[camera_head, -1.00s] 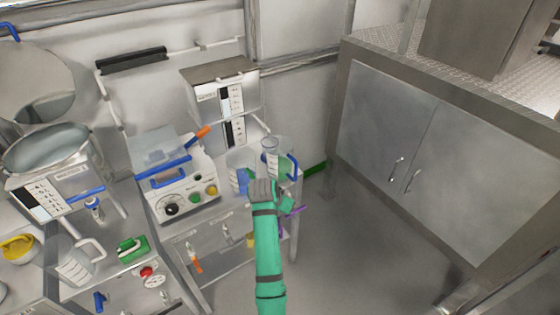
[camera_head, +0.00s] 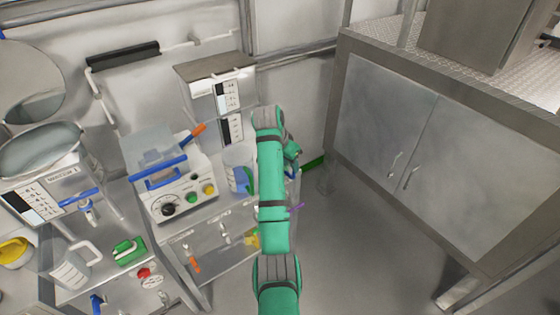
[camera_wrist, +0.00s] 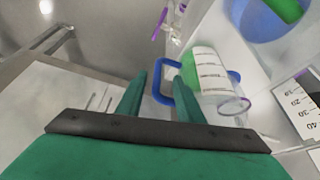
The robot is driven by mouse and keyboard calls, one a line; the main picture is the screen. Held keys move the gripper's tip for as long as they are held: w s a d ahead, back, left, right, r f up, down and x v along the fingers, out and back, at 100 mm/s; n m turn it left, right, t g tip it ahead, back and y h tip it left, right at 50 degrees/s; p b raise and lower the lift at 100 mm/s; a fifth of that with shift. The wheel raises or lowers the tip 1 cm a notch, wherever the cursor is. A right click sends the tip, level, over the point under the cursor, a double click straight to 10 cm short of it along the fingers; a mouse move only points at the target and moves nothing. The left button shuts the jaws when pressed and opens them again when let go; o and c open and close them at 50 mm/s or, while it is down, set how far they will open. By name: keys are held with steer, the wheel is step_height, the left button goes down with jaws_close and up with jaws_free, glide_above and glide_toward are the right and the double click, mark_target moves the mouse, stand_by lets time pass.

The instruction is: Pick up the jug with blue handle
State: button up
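The jug with blue handle (camera_wrist: 208,72) is clear, with a white label and green contents. It shows in the wrist view, just beyond my gripper (camera_wrist: 159,77). My two green fingers are apart, with the near bar of the blue handle between their tips and gaps visible beside it. In the head view my arm hides most of this jug; a bit of its blue handle (camera_head: 291,173) shows beside my gripper (camera_head: 291,150). A second jug (camera_head: 239,168) with blue contents and a green handle stands to its left.
A control box (camera_head: 180,190) with knobs stands left on the bench. A clear jug (camera_head: 73,268) with a white handle is farther left. A steel cabinet (camera_head: 390,140) stands at right, with open floor before it. A purple item (camera_wrist: 160,22) lies near the fingers.

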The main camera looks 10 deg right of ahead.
mark_target(294, 178)
steer(key=shift+d+x, duration=0.15)
steer(key=shift+x, duration=1.3)
steer(key=shift+d+x, duration=0.15)
steer(key=shift+x, duration=1.3)
steer(key=shift+r, duration=0.15)
steer(key=shift+c, duration=0.5)
jaws_close()
steer(key=shift+r, duration=0.1)
